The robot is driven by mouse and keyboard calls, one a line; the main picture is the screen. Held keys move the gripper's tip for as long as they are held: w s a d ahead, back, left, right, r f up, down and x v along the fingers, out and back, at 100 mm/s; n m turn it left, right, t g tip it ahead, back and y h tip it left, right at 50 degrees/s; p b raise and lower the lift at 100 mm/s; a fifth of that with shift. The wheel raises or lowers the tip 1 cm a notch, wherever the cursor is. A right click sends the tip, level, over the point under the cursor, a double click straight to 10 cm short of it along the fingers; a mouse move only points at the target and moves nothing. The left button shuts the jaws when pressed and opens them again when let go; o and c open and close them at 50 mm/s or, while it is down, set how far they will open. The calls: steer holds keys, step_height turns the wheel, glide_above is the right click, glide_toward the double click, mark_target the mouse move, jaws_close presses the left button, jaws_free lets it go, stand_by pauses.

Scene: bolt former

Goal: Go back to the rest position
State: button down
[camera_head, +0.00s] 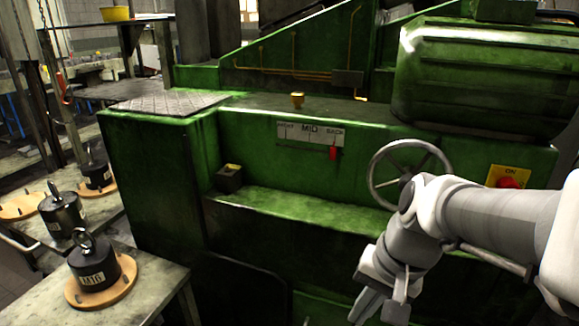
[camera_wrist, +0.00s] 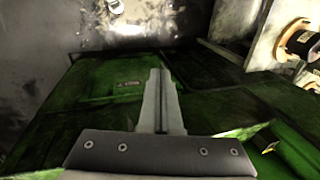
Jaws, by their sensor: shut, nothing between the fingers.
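My gripper (camera_head: 383,300) hangs at the lower right of the head view, in front of the green machine (camera_head: 280,165) and below its handwheel. In the wrist view its two grey fingers (camera_wrist: 160,85) lie together, with nothing seen between them. The gripper is shut and touches nothing that I can see. My arm reaches in from the right edge and covers part of the machine's front.
The machine carries a spoked handwheel (camera_head: 410,173), a scale with a red pointer (camera_head: 333,152) and a red button on a yellow plate (camera_head: 508,178). Black weights (camera_head: 94,262) stand on wooden discs on tables at the left. A small dark box (camera_head: 230,179) sits on the ledge.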

steer(key=s+d+r+n+t+h+p, duration=0.1)
steer(key=s+r+n+t+p, duration=0.1)
steer(key=r+p, duration=0.6)
steer(key=s+d+r+n+t+h+p, duration=0.1)
steer(key=s+d+r+n+t+p, duration=0.1)
steer(key=r+p, duration=0.6)
step_height(320, 180, up, 7)
steer(key=shift+s+r+n, duration=0.1)
steer(key=shift+s+n, duration=0.05)
steer(key=shift+n, duration=0.25)
